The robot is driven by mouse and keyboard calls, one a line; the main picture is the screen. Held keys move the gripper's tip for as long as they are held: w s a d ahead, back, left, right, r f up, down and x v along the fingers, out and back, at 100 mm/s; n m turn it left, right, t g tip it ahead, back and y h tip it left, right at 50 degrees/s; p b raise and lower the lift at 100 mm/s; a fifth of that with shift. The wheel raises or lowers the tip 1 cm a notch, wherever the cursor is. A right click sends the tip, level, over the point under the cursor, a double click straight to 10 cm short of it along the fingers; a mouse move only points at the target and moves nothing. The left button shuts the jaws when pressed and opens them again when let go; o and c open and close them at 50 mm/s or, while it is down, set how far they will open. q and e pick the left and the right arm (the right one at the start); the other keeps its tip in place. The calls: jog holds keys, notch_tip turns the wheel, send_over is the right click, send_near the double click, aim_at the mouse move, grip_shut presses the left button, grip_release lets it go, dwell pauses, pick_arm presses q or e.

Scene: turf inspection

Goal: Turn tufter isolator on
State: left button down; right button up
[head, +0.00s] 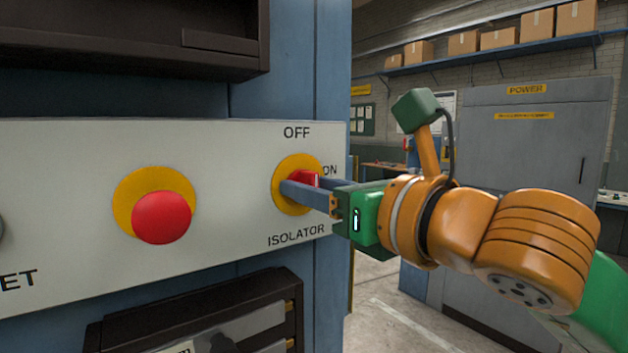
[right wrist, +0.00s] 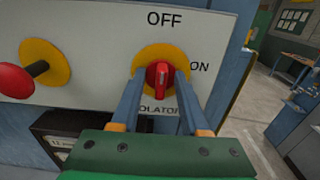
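The isolator switch is a red knob (right wrist: 160,80) on a round yellow plate (head: 290,208), at the right end of a pale panel. OFF is printed above it, ON to its right and ISOLATOR below. In the right wrist view the knob's grip stands about upright, its pale mark toward OFF. My right gripper (right wrist: 160,88) is open, with one finger on each side of the knob and a small gap visible on both sides. In the head view the right gripper (head: 301,186) partly hides the knob. My left gripper is not in view.
A red mushroom button (head: 161,217) on a yellow disc sits left of the isolator on the same panel (head: 230,150). A dark box (head: 200,315) juts out below, and a dark housing (head: 130,35) above. A grey POWER cabinet (head: 540,140) stands behind at the right.

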jog(key=shift+s+d+r, duration=0.1)
jog(key=shift+s+d, duration=0.15)
jog(key=shift+s, duration=0.05)
grip_shut()
jog(key=m+b, duration=1.2)
jog(key=m, duration=0.5)
jog(key=shift+w+d+m+b, duration=0.1)
jog(key=shift+d+m+b, duration=0.05)
jog(key=shift+m+b, duration=0.25)
jog(key=shift+o, duration=0.2)
grip_release()
jog(key=shift+f, duration=0.2)
